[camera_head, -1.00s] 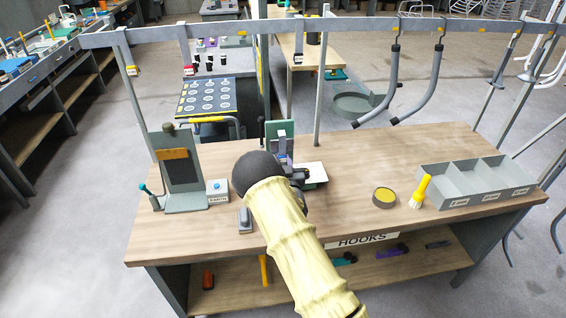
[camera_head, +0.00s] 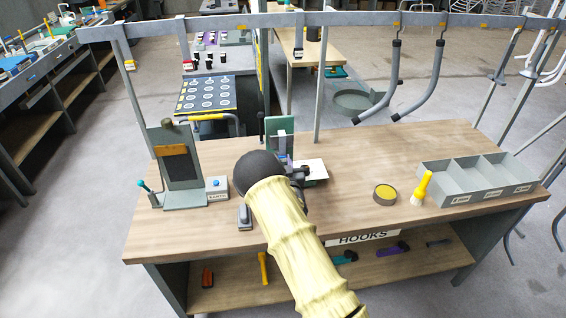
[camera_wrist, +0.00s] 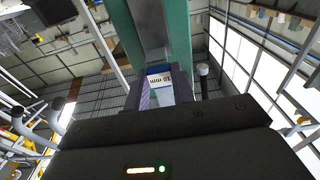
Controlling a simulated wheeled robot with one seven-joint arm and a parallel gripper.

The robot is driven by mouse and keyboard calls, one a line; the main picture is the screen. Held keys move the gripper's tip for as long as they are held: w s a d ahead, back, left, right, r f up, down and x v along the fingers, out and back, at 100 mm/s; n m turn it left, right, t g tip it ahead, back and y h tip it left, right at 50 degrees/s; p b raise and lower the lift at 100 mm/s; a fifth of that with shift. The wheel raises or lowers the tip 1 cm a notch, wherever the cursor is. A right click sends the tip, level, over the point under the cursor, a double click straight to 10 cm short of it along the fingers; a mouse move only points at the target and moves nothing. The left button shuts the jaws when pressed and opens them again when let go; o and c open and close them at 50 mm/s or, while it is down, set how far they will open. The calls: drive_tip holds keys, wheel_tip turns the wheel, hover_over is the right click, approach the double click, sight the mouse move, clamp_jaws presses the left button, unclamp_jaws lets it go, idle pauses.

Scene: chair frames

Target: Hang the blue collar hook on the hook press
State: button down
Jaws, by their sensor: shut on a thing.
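A teal upright with a grey ram (camera_head: 279,133), which I take for the hook press, stands at the back middle of the bench. My gripper (camera_head: 298,172) is right in front of it, low over the bench, and my arm hides most of it in the head view. In the wrist view my gripper (camera_wrist: 165,88) is shut below the teal upright (camera_wrist: 178,30). Between its fingers shows a small blue piece (camera_wrist: 158,69) above a white "10 mm" label. I take the blue piece for part of the blue collar hook; the hook's shape is hidden.
A dark panel stand (camera_head: 181,165) is at the bench's left. A yellow-topped tin (camera_head: 385,194), a yellow brush (camera_head: 421,188) and a grey divided tray (camera_head: 450,187) are at the right. A grey rail (camera_head: 220,23) crosses above. The bench between press and tin is mostly clear.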

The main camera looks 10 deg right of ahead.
drive_tip(key=shift+f, duration=0.25)
drive_tip(key=c, duration=1.1)
unclamp_jaws()
drive_tip(key=s, duration=0.8)
drive_tip(key=shift+f+b, duration=0.3)
drive_tip(key=shift+b, duration=0.1)
idle(0.5)
